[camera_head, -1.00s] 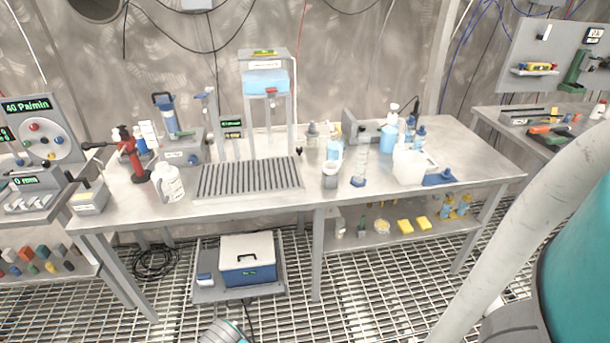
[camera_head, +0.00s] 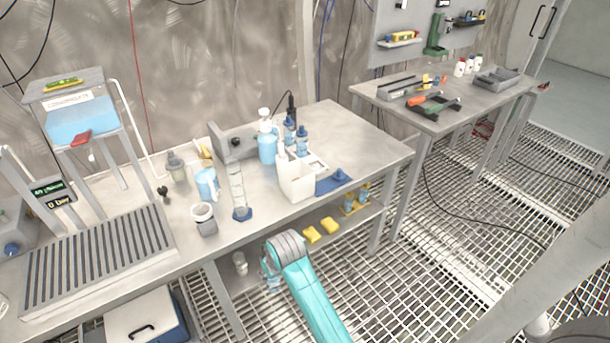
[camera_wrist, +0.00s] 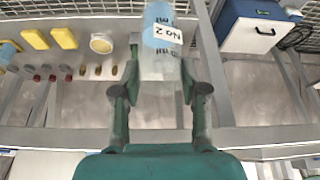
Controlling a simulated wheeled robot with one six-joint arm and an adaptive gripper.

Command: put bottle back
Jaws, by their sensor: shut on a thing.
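My gripper (camera_wrist: 161,72) is shut on a clear bottle (camera_wrist: 163,30) with blue in it and a white "No 2" label. Its fingers press on both sides of the bottle, which extends past the fingertips. In the head view my teal arm reaches up from below, in front of the bench; my gripper is mostly hidden behind the grey wrist. On the bench's lower shelf, similar blue bottles (camera_head: 356,199) stand in a yellow holder at the right end.
The bench (camera_head: 335,125) carries a white caddy (camera_head: 296,180), a measuring cylinder (camera_head: 238,190) and a blue pitcher (camera_head: 207,184). Yellow sponges (camera_head: 328,225) and a small jar (camera_head: 240,263) sit on the lower shelf (camera_head: 285,240). The grated floor is open at the right.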

